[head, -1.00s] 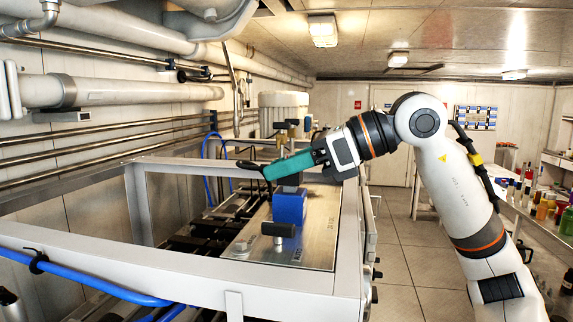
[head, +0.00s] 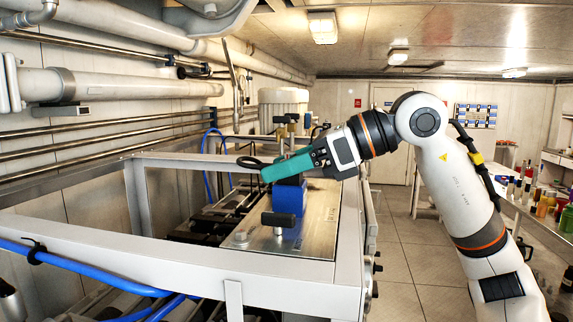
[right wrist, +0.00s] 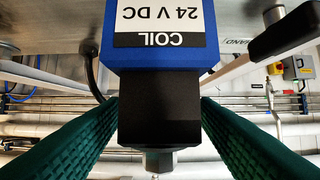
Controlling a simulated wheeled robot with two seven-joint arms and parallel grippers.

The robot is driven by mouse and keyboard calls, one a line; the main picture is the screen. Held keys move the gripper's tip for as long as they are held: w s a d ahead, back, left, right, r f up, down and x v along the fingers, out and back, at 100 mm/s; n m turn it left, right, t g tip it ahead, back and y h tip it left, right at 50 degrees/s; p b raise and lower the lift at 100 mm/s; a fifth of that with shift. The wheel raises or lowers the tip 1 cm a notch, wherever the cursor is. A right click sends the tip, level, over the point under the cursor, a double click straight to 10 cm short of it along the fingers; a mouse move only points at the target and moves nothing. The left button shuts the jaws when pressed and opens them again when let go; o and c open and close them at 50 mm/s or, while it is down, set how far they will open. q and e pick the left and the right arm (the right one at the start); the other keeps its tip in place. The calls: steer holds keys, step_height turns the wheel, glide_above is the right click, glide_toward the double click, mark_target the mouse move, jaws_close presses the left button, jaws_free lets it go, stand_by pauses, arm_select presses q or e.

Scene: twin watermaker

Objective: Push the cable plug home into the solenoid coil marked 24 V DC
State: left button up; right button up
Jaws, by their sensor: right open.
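The blue solenoid coil (head: 289,198) stands on the metal plate in the head view. In the right wrist view the coil (right wrist: 160,55) carries a white label reading "COIL 24 V DC", upside down. The black cable plug (right wrist: 159,105) is against the coil's face; I cannot tell whether it is fully seated. My left gripper is out of view.
A metal frame (head: 140,250) surrounds the plate (head: 322,225). A black T-shaped handle (head: 278,219) stands just in front of the coil. A black cable (right wrist: 92,70) runs beside the plug. Blue hoses (head: 90,272) lie along the front left.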

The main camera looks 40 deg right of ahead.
steer(key=b+v, duration=0.1)
steer(key=v, duration=1.1)
steer(key=shift+w, duration=0.1)
